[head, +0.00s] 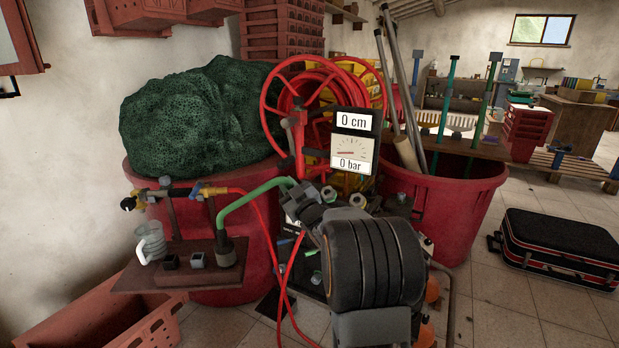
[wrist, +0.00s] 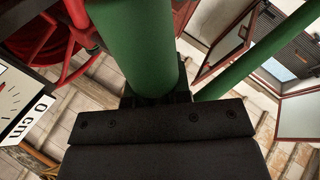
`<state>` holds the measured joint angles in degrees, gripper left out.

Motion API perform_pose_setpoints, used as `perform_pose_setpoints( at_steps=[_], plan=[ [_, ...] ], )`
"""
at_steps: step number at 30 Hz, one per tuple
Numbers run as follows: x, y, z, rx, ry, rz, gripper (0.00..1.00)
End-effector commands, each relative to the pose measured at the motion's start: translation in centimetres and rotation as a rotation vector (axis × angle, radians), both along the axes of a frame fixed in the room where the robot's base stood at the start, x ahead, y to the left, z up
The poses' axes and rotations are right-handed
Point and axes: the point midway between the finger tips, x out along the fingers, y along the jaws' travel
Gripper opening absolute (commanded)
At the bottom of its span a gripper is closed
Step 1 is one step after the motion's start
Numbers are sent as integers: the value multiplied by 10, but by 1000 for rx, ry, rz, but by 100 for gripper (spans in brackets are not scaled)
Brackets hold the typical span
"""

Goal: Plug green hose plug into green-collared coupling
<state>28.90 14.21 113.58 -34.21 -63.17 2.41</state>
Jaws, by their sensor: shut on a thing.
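The green hose (head: 255,190) rises from a dark socket on a small wooden shelf and bends right to my gripper (head: 297,197). My gripper is shut on the green hose plug, whose thick green body (wrist: 138,45) stands between the dark jaws in the wrist view. The plug's tip is hidden. A thinner green hose length (wrist: 262,50) runs at the right of the wrist view. I cannot make out a green-collared coupling. Small green-tinted parts (head: 312,277) show low behind my arm, too small to tell.
The wooden shelf (head: 150,279) carries a clear jug (head: 150,241) and small dark blocks. A pipe with yellow and black fittings (head: 208,190) runs above it. A gauge sign (head: 353,142) reads 0 cm and 0 bar. Red tubs stand behind; a black case (head: 560,245) lies right.

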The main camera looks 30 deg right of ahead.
Motion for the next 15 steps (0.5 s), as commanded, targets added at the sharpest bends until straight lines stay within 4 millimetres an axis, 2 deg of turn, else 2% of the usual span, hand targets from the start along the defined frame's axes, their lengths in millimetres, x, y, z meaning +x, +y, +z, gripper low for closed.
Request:
perform_pose_setpoints(
  at_steps=[1, 3, 6, 10, 15],
  plan=[
    [-5, -13, 11, -31, -26, -31, 0],
    [-10, -26, 30, -65, -50, -66, 0],
    [-18, -38, 51, -101, -74, -103, 0],
    [-24, -46, 67, -128, -90, -130, 0],
    [-27, -49, 74, -137, -96, -141, 0]
  ],
)
